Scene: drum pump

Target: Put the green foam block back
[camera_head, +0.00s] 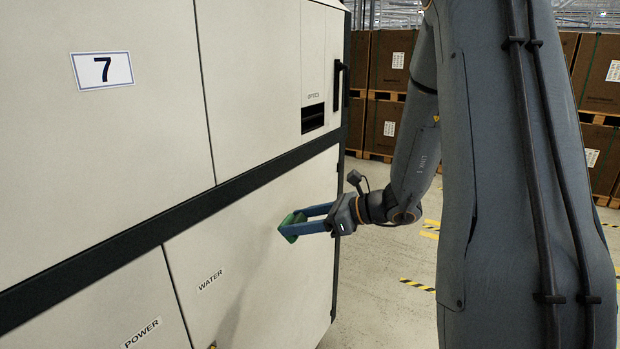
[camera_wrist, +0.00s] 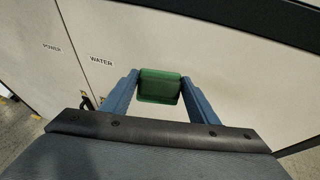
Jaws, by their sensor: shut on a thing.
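The green foam block (camera_head: 291,226) is at the end of my gripper (camera_head: 304,221) in the head view. The gripper's two blue fingers are shut on it from either side. In the wrist view the block (camera_wrist: 160,86) sits between the fingertips of my gripper (camera_wrist: 160,88). The block is in front of the white cabinet's lower panel (camera_head: 255,265). I cannot tell whether the block touches the panel.
The large white cabinet (camera_head: 90,150) with a number 7 plate (camera_head: 102,70) fills the left. It has a dark slot (camera_head: 313,118) and a black handle (camera_head: 338,88). Boxes on pallets (camera_head: 390,60) stand behind. Open floor with yellow-black markings (camera_head: 418,285) lies right of the cabinet.

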